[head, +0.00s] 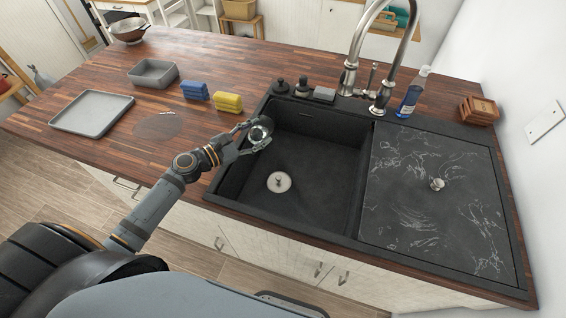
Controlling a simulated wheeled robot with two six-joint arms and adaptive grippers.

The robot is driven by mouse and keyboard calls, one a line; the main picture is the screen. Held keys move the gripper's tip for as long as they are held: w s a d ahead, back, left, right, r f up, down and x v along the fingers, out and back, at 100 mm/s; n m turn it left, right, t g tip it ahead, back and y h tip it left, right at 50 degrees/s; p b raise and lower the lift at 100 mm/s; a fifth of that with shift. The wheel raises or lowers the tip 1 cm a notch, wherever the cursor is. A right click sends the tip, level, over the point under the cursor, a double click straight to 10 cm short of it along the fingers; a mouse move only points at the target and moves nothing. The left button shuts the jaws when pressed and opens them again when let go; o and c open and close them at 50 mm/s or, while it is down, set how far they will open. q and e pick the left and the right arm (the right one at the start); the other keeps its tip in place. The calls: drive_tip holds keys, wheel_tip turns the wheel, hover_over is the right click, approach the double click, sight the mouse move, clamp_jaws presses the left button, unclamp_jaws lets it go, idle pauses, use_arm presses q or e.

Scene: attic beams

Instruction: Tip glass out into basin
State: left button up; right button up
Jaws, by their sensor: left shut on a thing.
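My left gripper (252,134) reaches in from the left and is shut on a small clear glass (260,133). It holds the glass at the upper left side of the basin, inside its left rim in the picture. The fingers hide part of the glass. I cannot tell how far it is tilted or whether anything is in it. The basin (325,190) is a dark, square sink bowl with a round metal drain (278,182) in its floor. My right gripper is not in view.
A tall metal faucet (349,78) stands behind the basin, with a blue soap bottle (409,98) beside it. A marbled black cover (430,200) lies right of the basin. Blue (194,90) and yellow (228,102) sponges, a grey tray (92,112) and a grey dish (153,73) lie on the left.

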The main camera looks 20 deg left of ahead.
use_arm(q)
drive_tip(key=shift+s+d+f+m, duration=0.1)
drive_tip(key=shift+d+m, duration=0.1)
drive_tip(key=shift+m, duration=0.1)
drive_tip(key=shift+s+d+f+m+y, duration=0.1)
drive_tip(key=shift+d+f+m+y, duration=0.1)
drive_tip(key=shift+d+m+y, duration=0.15)
drive_tip(key=shift+f+m+b, duration=0.25)
drive_tip(key=shift+m+b, duration=0.05)
drive_tip(key=shift+m, duration=0.15)
drive_tip(key=shift+f+m+y+b, duration=0.15)
drive_tip(key=shift+f+m+y, duration=0.1)
drive_tip(key=shift+m, duration=0.4)
drive_tip(key=shift+f+m+y+b, duration=0.15)
drive_tip(key=shift+f+m+y, duration=0.05)
drive_tip(key=shift+m, duration=0.45)
drive_tip(key=shift+d+f+m+y+b, duration=0.1)
drive_tip(key=shift+f+m+y+b, duration=0.4)
drive_tip(key=shift+m, duration=0.8)
drive_tip(key=shift+s+d+f+m, duration=0.3)
drive_tip(key=shift+d+f+m, duration=0.1)
drive_tip(key=shift+d+m, duration=0.3)
drive_tip(key=shift+s+d+r+m+y+p, duration=0.15)
drive_tip(key=shift+r+m+y+p, duration=0.45)
drive_tip(key=shift+m, duration=0.3)
idle(0.4)
